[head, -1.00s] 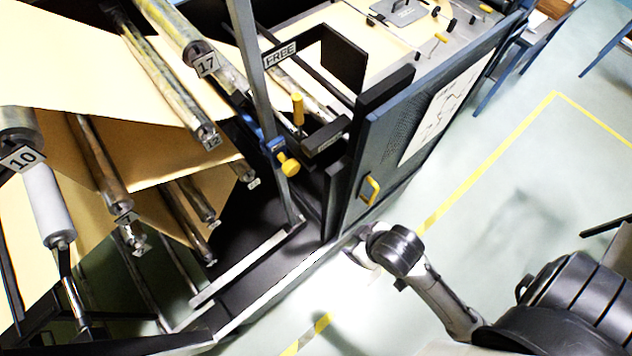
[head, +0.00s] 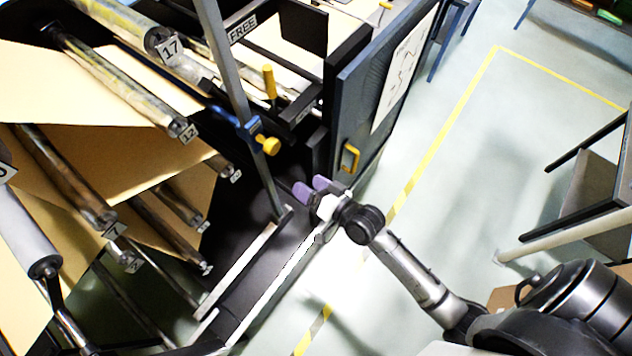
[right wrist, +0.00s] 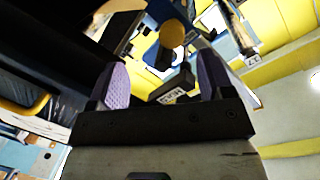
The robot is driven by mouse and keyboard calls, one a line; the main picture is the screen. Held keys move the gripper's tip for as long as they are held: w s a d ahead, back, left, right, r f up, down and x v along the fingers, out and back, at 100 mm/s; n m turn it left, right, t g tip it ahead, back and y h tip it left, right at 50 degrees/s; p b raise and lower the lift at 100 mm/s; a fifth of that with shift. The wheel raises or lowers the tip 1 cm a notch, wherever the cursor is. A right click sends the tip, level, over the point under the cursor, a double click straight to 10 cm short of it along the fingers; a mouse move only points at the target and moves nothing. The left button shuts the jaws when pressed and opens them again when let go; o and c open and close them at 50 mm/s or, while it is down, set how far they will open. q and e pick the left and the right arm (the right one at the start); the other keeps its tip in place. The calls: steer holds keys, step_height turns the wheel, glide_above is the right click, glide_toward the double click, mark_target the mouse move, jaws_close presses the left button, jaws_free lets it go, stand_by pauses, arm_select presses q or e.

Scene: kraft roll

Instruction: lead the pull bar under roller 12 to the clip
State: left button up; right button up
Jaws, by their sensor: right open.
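Roller 12 (head: 120,82) is a worn metal roller at the upper left in the head view, with kraft paper (head: 80,95) beside and below it. A blue clamp with a yellow knob (head: 267,146) sits on a grey upright post; it may be the clip. A yellow round knob (right wrist: 171,34) also shows in the right wrist view, beyond the fingers. I cannot pick out the pull bar for certain. My right gripper (head: 312,188) is open and empty, below and right of the clamp and apart from it. Its purple fingers stand apart in the right wrist view (right wrist: 163,80). My left gripper is out of view.
A blue cabinet door with a yellow handle (head: 350,157) stands close to the right gripper. Roller 17 (head: 130,22) lies above roller 12, and several other rollers lie below. A low metal frame rail (head: 240,262) is at the front.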

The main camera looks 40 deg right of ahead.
mark_target(276, 149)
steer(key=shift+m+t, duration=0.9)
steer(key=b+x, duration=0.1)
steer(key=x, duration=0.3)
steer(key=r+b+x, duration=0.1)
steer(key=b+x, duration=0.1)
steer(key=x, duration=0.2)
steer(key=d+r+b+x, duration=0.1)
steer(key=x, duration=0.3)
steer(key=shift+w+b, duration=0.3)
steer(key=shift+w, duration=0.05)
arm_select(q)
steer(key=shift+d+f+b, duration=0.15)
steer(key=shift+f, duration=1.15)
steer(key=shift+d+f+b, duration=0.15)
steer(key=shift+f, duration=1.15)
arm_select(e)
steer(key=shift+x, duration=0.75)
steer(key=shift+r, duration=0.1)
